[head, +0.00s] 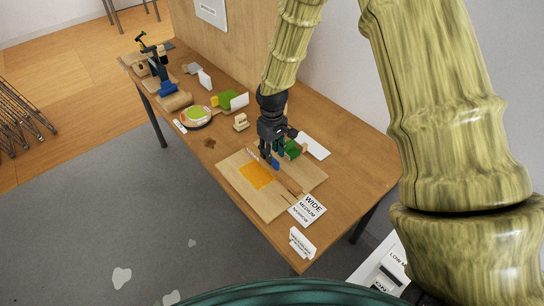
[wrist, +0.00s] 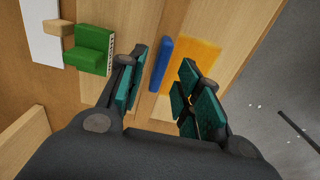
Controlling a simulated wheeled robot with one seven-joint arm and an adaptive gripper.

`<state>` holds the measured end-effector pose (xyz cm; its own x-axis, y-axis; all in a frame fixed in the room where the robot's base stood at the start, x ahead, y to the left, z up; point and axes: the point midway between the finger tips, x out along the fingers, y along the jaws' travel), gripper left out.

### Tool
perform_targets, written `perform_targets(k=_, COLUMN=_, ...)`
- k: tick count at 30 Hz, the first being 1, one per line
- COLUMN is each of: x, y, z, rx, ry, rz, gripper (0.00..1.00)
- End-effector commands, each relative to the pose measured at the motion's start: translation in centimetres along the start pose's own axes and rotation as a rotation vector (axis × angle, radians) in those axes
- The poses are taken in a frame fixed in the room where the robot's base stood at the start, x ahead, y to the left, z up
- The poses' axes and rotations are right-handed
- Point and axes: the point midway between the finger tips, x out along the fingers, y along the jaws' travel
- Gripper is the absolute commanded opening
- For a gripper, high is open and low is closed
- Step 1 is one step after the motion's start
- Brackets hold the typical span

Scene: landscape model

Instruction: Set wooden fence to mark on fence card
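A light wood board (head: 232,171) with an orange patch (head: 257,177) lies on the table. A narrow wooden strip (head: 291,186), apparently the fence, crosses the board beside the patch. A small blue bar (head: 275,164) is by this strip; it also shows in the wrist view (wrist: 160,64) next to the orange patch. A white card (head: 308,209) reading WIDE, MEDIUM and a smaller third line is at the board's near right edge. My gripper (head: 270,158) points down over the board. In the wrist view its fingers (wrist: 160,90) are apart, with the blue bar showing beyond the gap; contact cannot be told.
A green block (wrist: 92,50) with a lettered edge and a white sheet (head: 313,146) are close to my gripper. A round green-topped dish (head: 196,115), several small blocks and a dark blue model (head: 163,84) stand farther left. A small white sign (head: 301,243) stands near the table corner.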

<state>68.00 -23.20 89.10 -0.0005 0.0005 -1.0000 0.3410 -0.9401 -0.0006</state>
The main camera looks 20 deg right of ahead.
Motion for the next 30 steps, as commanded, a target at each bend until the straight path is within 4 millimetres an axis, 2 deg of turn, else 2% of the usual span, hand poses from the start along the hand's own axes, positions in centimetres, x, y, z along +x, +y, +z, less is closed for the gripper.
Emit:
perform_targets(k=9, x=-5.2, y=0.0, z=0.1, rx=0.0, ry=0.002, rz=0.0, gripper=0.34)
perform_targets(k=15, x=-7.7, y=0.0, z=0.1, rx=0.0, ry=0.002, rz=0.0, gripper=0.34)
perform_targets(k=21, x=-8.8, y=-0.1, z=0.2, rx=0.0, ry=0.0, rz=-0.001, gripper=0.34)
perform_targets(k=30, x=-9.0, y=-0.1, z=0.2, rx=0.0, ry=0.0, rz=-0.001, gripper=0.34)
